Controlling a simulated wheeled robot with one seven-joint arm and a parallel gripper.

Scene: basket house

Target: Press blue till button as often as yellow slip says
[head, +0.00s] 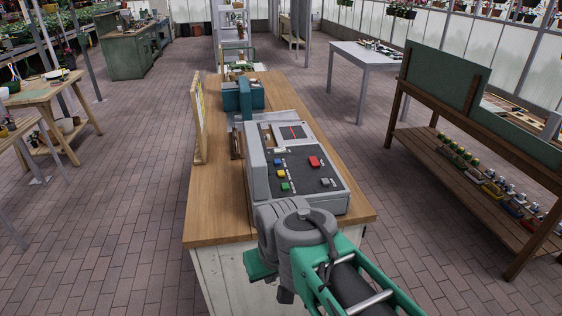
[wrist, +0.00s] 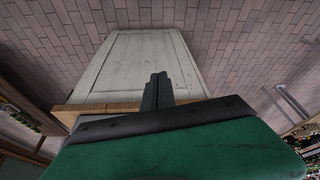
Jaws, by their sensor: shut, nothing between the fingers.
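The grey till (head: 296,165) stands on the wooden counter (head: 212,215) in the head view. Its dark top carries the blue button (head: 279,162), with a yellow and a green button below it and a larger red button to the right. The yellow slip cannot be made out clearly.
A wooden-framed board (head: 198,118) stands on the counter's left side, with teal boxes (head: 238,98) behind the till. A shelf rack (head: 470,150) stands to the right, and a wooden table (head: 42,92) to the left. Brick floor lies open on both sides.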

